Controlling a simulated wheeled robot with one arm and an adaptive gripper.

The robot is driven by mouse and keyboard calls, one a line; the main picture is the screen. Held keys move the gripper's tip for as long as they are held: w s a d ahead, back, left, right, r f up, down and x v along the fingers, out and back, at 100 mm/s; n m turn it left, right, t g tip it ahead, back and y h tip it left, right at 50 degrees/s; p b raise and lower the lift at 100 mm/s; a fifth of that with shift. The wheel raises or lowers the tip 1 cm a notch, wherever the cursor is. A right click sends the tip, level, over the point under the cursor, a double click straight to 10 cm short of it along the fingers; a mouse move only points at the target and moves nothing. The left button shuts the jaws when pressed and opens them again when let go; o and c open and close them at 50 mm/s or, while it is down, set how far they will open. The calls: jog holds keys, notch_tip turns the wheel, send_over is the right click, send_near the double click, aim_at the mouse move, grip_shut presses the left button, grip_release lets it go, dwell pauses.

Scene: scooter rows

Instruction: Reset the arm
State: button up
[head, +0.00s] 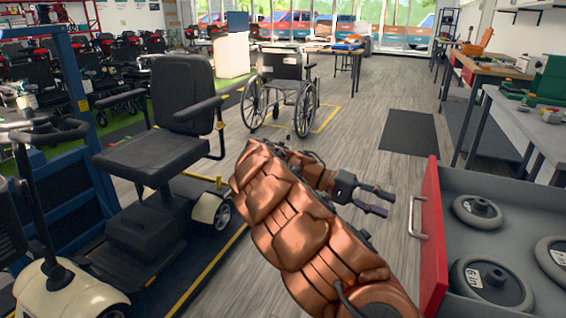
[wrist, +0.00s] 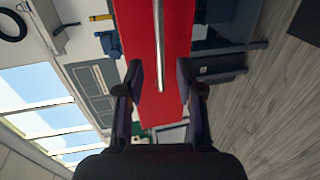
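My copper-coloured arm (head: 305,225) reaches up from the lower right in the head view and bends back toward the right. My gripper (head: 378,200) is at its end, with its two dark fingers apart and nothing visible between them. It is over the floor, left of the open drawer (head: 433,245) with the red front. In the wrist view my gripper (wrist: 160,75) is open, with a finger on each side. The red drawer front (wrist: 145,40) and its metal handle (wrist: 159,50) show beyond the fingers, apart from them.
Grey wheels (head: 478,211) lie in the open drawer at the right. A mobility scooter (head: 160,150) stands close on the left. A wheelchair (head: 282,85) is farther back, and workbenches (head: 490,70) line the right. The middle floor (head: 350,130) is clear, with a dark mat (head: 410,132).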

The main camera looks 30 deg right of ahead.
jog(key=s+a+r+n+t+y+p, duration=0.1)
jog(key=s+a+r+t+y+p, duration=0.1)
jog(key=s+a+r+p, duration=0.35)
jog(key=s+a+r+n+t+y+p, duration=0.1)
jog(key=s+a+r+t+p, duration=0.15)
jog(key=r+p, duration=0.5)
jog(key=s+a+r+n+t+y+p, duration=0.2)
jog(key=a+p, duration=0.3)
jog(key=a, duration=0.3)
jog(key=s+a+r+n+t+y+p, duration=0.2)
jog(key=s+a+n+p, duration=0.1)
jog(key=s+a+p, duration=0.2)
jog(key=s+a+r+n+t+y+p, duration=0.2)
jog(key=s+a+n+p, duration=0.1)
jog(key=a, duration=0.7)
jog(key=shift+s+a+y+p, duration=0.3)
jog(key=shift+s+p, duration=0.25)
jog(key=shift+p, duration=0.6)
jog(key=shift+d, duration=0.15)
